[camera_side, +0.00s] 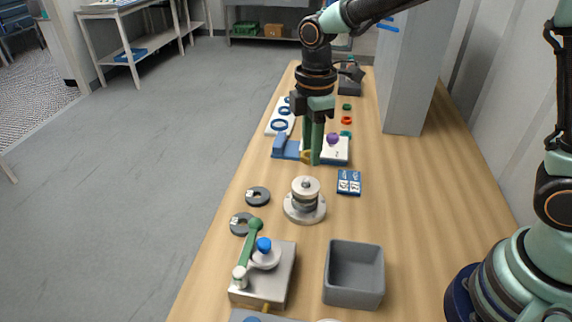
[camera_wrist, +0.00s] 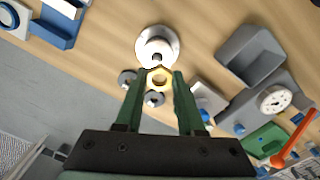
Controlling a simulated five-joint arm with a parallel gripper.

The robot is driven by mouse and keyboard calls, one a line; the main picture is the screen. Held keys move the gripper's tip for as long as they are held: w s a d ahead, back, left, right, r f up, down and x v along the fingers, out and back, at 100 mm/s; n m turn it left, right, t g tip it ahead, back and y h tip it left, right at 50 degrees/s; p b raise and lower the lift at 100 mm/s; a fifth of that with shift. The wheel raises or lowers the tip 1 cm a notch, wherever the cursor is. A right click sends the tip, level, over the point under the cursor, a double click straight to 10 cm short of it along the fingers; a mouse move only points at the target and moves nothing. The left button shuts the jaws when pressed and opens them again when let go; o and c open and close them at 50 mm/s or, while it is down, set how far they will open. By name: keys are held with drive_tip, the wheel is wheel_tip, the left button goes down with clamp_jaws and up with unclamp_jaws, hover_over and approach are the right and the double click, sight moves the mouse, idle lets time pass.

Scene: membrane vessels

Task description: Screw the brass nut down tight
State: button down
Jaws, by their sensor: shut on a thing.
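My gripper (camera_side: 313,158) has its two green fingers shut on the brass nut (camera_wrist: 160,78), a yellow hexagonal ring. In the side view the nut (camera_side: 306,157) shows at the fingertips, partly hidden by them. The membrane vessel (camera_side: 305,203), a stack of pale and dark discs on a round light base, stands upright on the bench. The nut is held above the bench, beyond the vessel in the side view and apart from it. In the wrist view the vessel (camera_wrist: 157,45) appears just past the nut.
A grey open bin (camera_side: 354,275) and a metal block with a green lever (camera_side: 250,245) stand nearer the side camera. A grey column (camera_side: 408,80) stands at the back right.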

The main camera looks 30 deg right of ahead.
sight(308, 178)
drive_tip(key=shift+w+d+f, duration=0.1)
drive_tip(key=shift+w+f, duration=0.15)
drive_tip(key=shift+f, duration=2.95)
drive_tip(key=shift+c, duration=2.2)
unclamp_jaws()
wheel_tip(308, 178, up, 12)
